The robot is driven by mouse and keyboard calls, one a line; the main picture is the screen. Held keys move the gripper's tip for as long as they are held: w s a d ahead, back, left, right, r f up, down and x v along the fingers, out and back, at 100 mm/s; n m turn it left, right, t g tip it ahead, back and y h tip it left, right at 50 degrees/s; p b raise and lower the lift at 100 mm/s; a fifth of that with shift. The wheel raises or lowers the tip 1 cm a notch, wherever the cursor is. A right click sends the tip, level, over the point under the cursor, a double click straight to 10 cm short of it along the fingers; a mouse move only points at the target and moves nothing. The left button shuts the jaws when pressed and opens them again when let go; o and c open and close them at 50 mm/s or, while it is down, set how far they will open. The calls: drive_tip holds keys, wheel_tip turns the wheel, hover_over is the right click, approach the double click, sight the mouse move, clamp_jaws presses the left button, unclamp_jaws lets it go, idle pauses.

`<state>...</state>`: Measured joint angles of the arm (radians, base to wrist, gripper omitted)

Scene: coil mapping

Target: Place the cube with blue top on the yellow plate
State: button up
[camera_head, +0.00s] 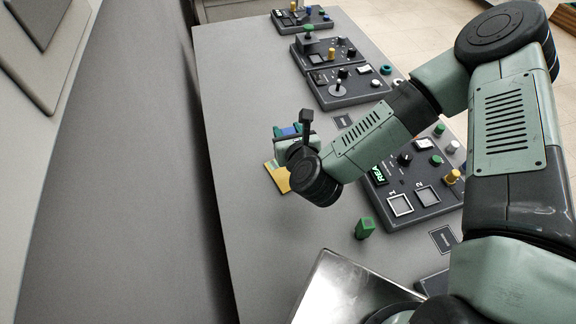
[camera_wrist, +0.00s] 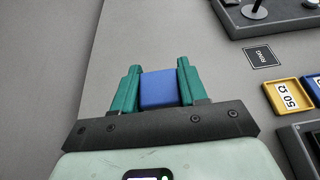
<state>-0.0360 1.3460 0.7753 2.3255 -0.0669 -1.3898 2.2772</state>
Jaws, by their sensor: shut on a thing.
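My gripper (camera_wrist: 158,85) is shut on a cube with a blue top (camera_wrist: 159,90), which sits between its two green fingers in the wrist view. In the head view the gripper (camera_head: 287,132) points toward the far left of the table, with the blue of the cube (camera_head: 288,130) showing between the fingers. The yellow plate (camera_head: 277,177) lies on the table near the gripper, partly hidden by my wrist. In the wrist view a yellow plate marked 50 Ω (camera_wrist: 284,97) lies to the right of the gripper, apart from the cube.
A green block (camera_head: 365,229) stands on the table to the right of my wrist. A metallic tray (camera_head: 340,290) is at the near edge. Dark control panels (camera_head: 345,88) line the right side. A blue-edged plate (camera_wrist: 312,88) adjoins the yellow one. The table's left side is clear.

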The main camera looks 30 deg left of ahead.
drive_tip(key=shift+s+d+f, duration=0.1)
drive_tip(key=shift+s+f, duration=0.15)
drive_tip(key=shift+s, duration=0.35)
drive_tip(key=shift+s+f, duration=0.25)
drive_tip(key=shift+s, duration=0.3)
hover_over(285, 169)
wheel_tip(285, 169, down, 4)
drive_tip(key=shift+s+f, duration=0.1)
drive_tip(key=shift+f, duration=2.25)
drive_tip(key=shift+f, duration=0.1)
drive_tip(key=o, duration=1.1)
drive_tip(key=v, duration=0.5)
drive_tip(key=shift+d, duration=0.1)
wheel_tip(285, 169, up, 7)
drive_tip(key=shift+r, duration=0.15)
